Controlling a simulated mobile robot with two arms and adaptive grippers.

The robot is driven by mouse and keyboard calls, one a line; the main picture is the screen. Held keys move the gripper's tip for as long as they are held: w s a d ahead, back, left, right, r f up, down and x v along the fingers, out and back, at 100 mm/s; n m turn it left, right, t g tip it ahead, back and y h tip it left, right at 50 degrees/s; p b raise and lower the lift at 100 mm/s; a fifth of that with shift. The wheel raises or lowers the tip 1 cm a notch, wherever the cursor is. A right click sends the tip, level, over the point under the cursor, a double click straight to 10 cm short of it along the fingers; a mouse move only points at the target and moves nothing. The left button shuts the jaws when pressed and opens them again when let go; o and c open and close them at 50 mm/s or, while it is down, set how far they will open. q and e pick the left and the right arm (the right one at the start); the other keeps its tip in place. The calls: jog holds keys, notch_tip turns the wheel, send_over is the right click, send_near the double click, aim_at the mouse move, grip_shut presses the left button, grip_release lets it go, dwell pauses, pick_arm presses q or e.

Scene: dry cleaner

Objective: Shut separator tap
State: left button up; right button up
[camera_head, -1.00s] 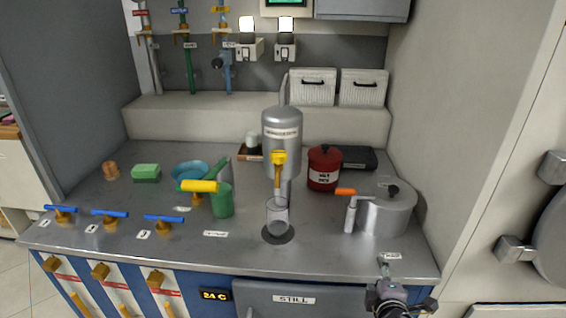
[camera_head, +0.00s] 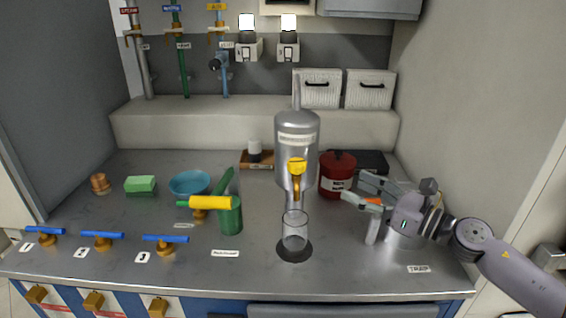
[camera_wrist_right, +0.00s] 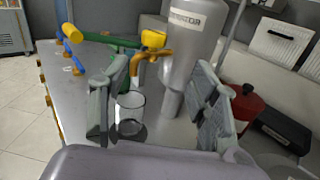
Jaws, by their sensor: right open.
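The separator (camera_head: 297,130) is a silver vessel standing mid-counter, with its name label also readable in the wrist view (camera_wrist_right: 185,20). Its yellow tap (camera_head: 297,167) is on the front, with a brass part hanging down from it; it also shows in the wrist view (camera_wrist_right: 153,39). A clear glass beaker (camera_head: 295,231) stands below on a dark round spot. My right gripper (camera_head: 352,187) is open and empty, right of the tap and apart from it. In the wrist view, the tap and beaker show between its spread fingers (camera_wrist_right: 160,100). My left gripper is not visible.
A red canister (camera_head: 337,174) stands behind my right gripper. A silver pot (camera_head: 405,238) is partly hidden under it. A green can (camera_head: 231,217) and a yellow lever (camera_head: 210,202) are left of the beaker. Several blue levers (camera_head: 102,235) line the front left. Bare counter lies front centre.

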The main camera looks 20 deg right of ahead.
aim_at(304, 166)
jog(key=shift+n, duration=0.5)
jog(key=p+x, duration=0.3)
jog(key=x, duration=0.5)
jog(key=p+x, duration=0.3)
jog(key=x, duration=0.4)
jog(key=shift+w+a+r, duration=0.1)
jog(key=shift+a, duration=0.5)
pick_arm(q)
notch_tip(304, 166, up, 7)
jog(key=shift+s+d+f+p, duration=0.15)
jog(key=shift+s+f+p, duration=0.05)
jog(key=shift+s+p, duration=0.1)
pick_arm(e)
jog(key=shift+w+a, duration=0.35)
jog(key=shift+w, duration=0.15)
jog(key=shift+c, duration=0.3)
